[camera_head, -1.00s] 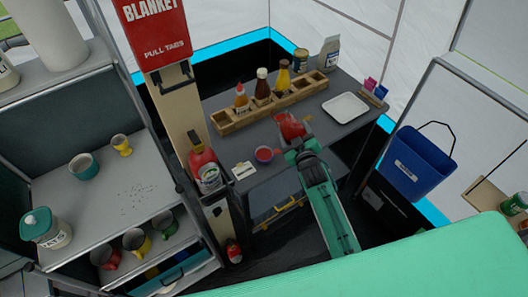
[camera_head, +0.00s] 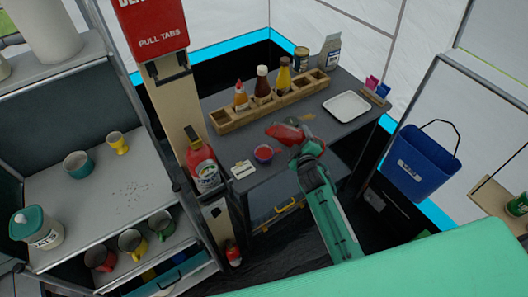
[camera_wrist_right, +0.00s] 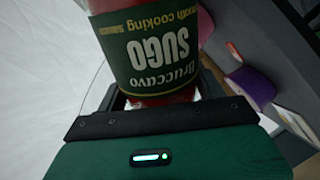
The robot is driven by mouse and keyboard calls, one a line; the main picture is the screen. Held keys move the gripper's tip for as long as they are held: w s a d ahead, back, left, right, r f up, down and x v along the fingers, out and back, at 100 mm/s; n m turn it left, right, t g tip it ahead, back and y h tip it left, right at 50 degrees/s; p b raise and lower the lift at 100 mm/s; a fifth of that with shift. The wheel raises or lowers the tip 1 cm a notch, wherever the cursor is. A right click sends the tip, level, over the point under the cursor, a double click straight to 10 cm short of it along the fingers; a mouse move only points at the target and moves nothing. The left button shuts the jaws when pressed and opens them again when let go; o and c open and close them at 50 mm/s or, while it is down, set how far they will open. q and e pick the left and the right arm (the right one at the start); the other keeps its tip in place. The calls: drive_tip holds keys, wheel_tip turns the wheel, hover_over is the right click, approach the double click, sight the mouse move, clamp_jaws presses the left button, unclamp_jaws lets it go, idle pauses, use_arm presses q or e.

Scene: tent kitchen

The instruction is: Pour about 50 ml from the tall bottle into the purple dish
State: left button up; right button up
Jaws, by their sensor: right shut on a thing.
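A red bottle (camera_head: 284,131) with a dark green "SUGO" label is held in my right gripper (camera_head: 301,143), above the front of the table. It is tipped well over, its far end pointing left towards the purple dish. In the right wrist view the bottle (camera_wrist_right: 160,55) fills the space between the fingers. The purple dish (camera_head: 264,154) stands near the table's front edge, just left of and below the bottle, and looks red inside. No stream can be made out. Purple shapes also show in the wrist view, but I cannot tell which is the dish. My left gripper is out of view.
A wooden rack (camera_head: 232,118) with several sauce bottles stands behind the dish. A white tray (camera_head: 346,106) lies at the back right. A white card (camera_head: 243,170) lies left of the dish.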

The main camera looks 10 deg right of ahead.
sight(297, 132)
drive_tip(key=shift+d+f+n, duration=0.15)
drive_tip(key=shift+d+n, duration=0.05)
drive_tip(key=shift+n, duration=0.3)
drive_tip(key=shift+a+r+m, duration=0.3)
drive_tip(key=shift+r+m, duration=0.3)
drive_tip(key=shift+m, duration=0.1)
drive_tip(key=shift+w+a+r+m+t+y, duration=0.1)
drive_tip(key=shift+a+m+t+y, duration=0.05)
drive_tip(key=shift+a+m+y, duration=0.15)
drive_tip(key=shift+w+a+r+m+t+y, duration=0.1)
drive_tip(key=shift+a+m+t, duration=0.05)
drive_tip(key=shift+m, duration=0.25)
drive_tip(key=shift+m, duration=0.7)
drive_tip(key=r+p, duration=0.3)
drive_tip(key=r, duration=0.1)
drive_tip(key=shift+a+r+p, duration=0.1)
drive_tip(key=shift+a+p, duration=0.15)
drive_tip(key=shift+p, duration=0.15)
drive_tip(key=shift+d+f+m+t+y+b, duration=0.1)
drive_tip(key=shift+f+m+t+y+b, duration=0.25)
drive_tip(key=shift+m, duration=0.75)
